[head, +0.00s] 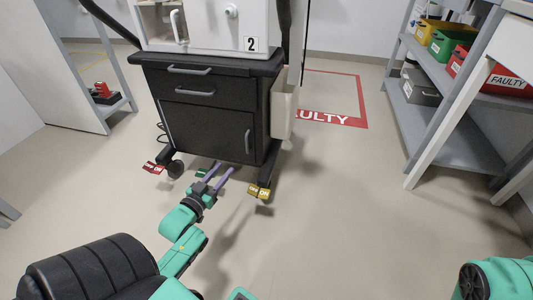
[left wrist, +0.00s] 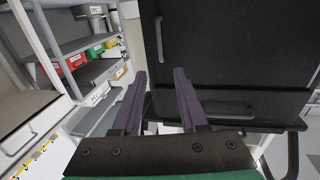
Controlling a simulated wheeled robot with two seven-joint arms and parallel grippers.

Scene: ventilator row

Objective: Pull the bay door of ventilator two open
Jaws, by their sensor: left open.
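Ventilator two (head: 200,45) is a white unit marked 2 on a dark cart. Its upper left front has a windowed door with a white upright handle (head: 175,25). The cart below has two drawers and a dark lower door (head: 205,128) with an upright grey handle (head: 248,141) at its right; this door looks shut. My left gripper (head: 222,169) is open and empty, low in front of the cart. In the left wrist view, its purple fingers (left wrist: 160,75) point at the dark front, with the upright handle (left wrist: 159,38) beyond the tips, apart from them. My right gripper is out of view.
A grey shelf (head: 437,125) with coloured bins, one marked FAULTY (head: 505,82), stands at the right. A white bin (head: 285,105) hangs on the cart's right side. Red and yellow tags (head: 259,191) sit at the cart's feet. The floor in front is clear.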

